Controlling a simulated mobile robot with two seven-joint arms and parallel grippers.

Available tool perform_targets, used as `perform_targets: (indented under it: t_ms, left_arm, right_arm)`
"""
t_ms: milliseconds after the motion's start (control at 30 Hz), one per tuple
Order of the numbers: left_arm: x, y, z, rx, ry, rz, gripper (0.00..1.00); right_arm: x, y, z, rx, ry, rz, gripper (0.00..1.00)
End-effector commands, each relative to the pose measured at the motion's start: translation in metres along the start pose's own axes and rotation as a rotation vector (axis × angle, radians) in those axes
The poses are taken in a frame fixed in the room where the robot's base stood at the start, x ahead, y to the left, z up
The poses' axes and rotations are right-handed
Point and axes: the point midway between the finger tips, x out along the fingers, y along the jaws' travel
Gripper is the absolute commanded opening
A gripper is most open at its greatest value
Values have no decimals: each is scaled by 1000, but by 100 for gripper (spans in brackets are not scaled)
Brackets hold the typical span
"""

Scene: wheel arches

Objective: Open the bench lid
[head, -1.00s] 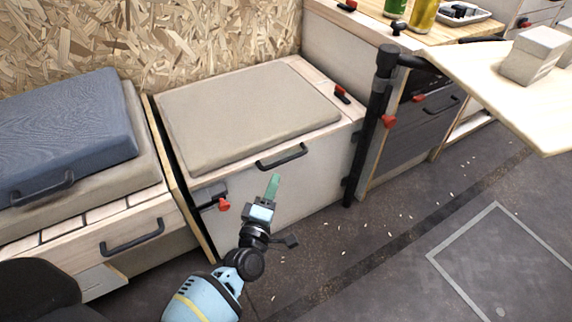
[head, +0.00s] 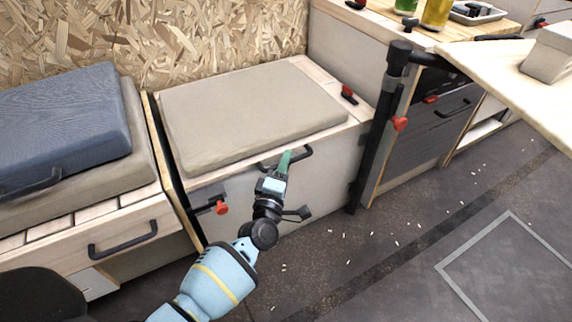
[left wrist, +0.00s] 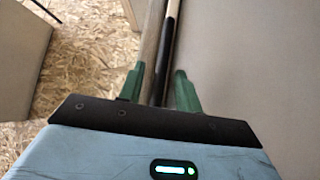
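The bench lid (head: 245,112) is a closed panel topped with a beige cushion, at the middle of the head view. A black bar handle (head: 303,152) is at its front edge. My left gripper (head: 285,160) has green fingertips that overlap the handle in the head view, partly covering it. In the left wrist view the two fingers (left wrist: 160,90) stand apart, with a pale strip and a dark strip showing between them. I cannot tell whether the fingers are around the handle or just in front of it. My right gripper is not in view.
A red-knobbed latch (head: 221,207) sits on the bench front, left of my gripper. A black post (head: 380,130) stands at the bench's right. A blue cushion (head: 62,125) lies on the left bench. A worktop (head: 505,65) juts out at right.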

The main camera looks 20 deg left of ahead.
Motion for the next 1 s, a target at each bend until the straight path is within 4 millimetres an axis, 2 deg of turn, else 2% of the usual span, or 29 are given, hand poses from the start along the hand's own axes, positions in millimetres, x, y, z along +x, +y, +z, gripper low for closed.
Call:
perform_targets:
  t_ms: [100, 367, 633, 1000]
  left_arm:
    - [6, 0, 0, 0, 0, 0, 34]
    - [8, 0, 0, 1, 0, 0, 34]
    - [7, 0, 0, 1, 0, 0, 2]
    - [7, 2, 0, -1, 0, -1, 0]
  right_arm:
    - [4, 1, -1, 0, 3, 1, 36]
    - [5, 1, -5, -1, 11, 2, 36]
    - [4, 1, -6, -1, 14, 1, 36]
    - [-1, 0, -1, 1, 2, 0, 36]
